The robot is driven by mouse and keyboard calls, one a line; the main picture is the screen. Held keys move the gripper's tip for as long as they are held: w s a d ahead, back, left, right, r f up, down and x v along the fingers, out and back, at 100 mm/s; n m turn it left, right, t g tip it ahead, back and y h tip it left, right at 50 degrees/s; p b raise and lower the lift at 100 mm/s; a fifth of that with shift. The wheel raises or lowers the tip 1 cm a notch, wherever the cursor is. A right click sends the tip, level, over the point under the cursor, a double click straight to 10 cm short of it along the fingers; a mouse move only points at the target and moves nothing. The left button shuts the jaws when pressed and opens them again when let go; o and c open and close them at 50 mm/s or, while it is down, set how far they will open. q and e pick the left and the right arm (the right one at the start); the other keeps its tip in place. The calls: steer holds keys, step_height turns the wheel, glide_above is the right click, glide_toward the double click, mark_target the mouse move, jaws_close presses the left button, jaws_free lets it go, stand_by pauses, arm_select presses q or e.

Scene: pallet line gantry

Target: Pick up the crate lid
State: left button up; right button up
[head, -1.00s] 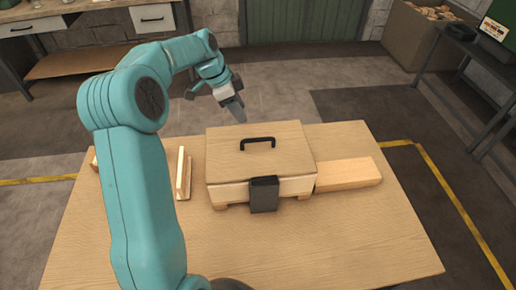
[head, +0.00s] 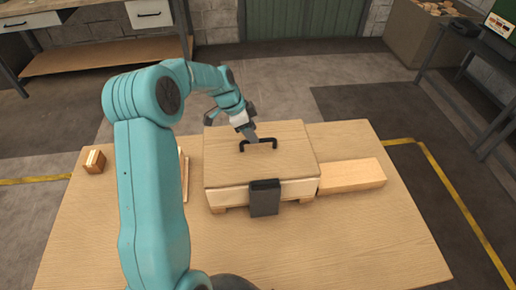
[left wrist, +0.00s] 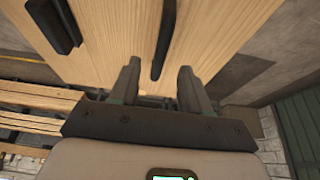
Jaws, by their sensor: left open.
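The crate lid (head: 230,165) is a flat wooden board on top of the crate (head: 232,193), with a black bar handle (head: 270,141) in its middle. The lid lies flat on the crate. In the left wrist view the lid (left wrist: 110,40) fills the upper middle, with the handle (left wrist: 166,35) running between the finger lines. My left gripper (head: 251,137) is at the handle from behind, its fingers apart. In the left wrist view the left gripper (left wrist: 158,82) is open, with the handle's near end between the fingertips. I cannot tell whether they touch it. My right gripper is not in view.
A dark latch-like piece (head: 265,197) hangs on the crate's front. A wooden block (head: 352,176) lies right of the crate. A small wooden block (head: 94,162) stands at the table's left. The table's front (head: 320,245) is clear.

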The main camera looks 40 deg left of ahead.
arm_select(q)
steer(key=p, duration=0.2)
glide_above(258, 146)
steer(key=s, duration=0.1)
steer(key=f, duration=0.2)
steer(key=d+f, duration=0.1)
steer(key=f, duration=0.1)
steer(key=shift+f, duration=0.6)
jaws_close()
steer(key=shift+w+r, duration=0.1)
